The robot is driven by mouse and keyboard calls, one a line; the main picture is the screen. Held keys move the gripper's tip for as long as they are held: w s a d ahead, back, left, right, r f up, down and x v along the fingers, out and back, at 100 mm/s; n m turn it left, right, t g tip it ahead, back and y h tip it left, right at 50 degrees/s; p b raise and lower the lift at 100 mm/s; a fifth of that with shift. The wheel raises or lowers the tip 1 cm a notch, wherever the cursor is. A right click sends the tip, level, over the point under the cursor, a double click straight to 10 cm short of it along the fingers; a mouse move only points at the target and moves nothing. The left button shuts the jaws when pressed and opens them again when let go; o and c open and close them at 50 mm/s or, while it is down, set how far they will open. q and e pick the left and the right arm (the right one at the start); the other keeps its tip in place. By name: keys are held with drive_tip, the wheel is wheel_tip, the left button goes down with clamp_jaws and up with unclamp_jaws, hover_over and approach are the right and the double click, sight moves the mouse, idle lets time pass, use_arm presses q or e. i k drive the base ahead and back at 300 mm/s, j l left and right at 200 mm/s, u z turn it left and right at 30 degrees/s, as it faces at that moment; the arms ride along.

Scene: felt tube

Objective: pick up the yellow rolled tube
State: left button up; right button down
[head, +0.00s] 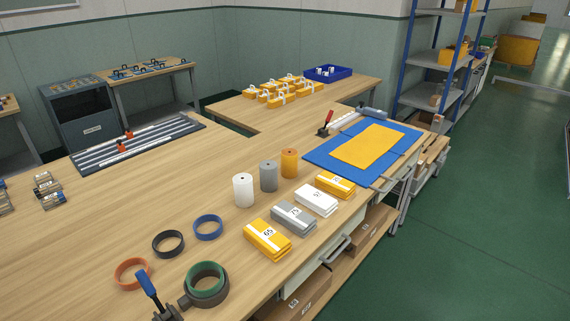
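A yellow-orange rolled tube (289,163) stands upright on the wooden table, at the right end of a row of rolls. A grey roll (268,176) and a white roll (243,190) stand to its left, a little nearer. A dark hole shows in the top of the yellow-orange roll. Neither of my grippers shows in the head view, so nothing is seen held.
Folded yellow, grey and white packs (292,217) lie along the table's right edge. A flat yellow sheet (369,146) lies on a blue mat (318,155) behind. Rings (168,243) and a blue-handled clamp (150,285) are in front.

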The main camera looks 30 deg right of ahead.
sight(289, 156)
drive_tip(key=i+l+u, duration=0.15)
drive_tip(key=l+u, duration=0.15)
drive_tip(key=l, duration=0.65)
drive_tip(key=l+u, duration=0.3)
drive_tip(key=l, duration=0.6)
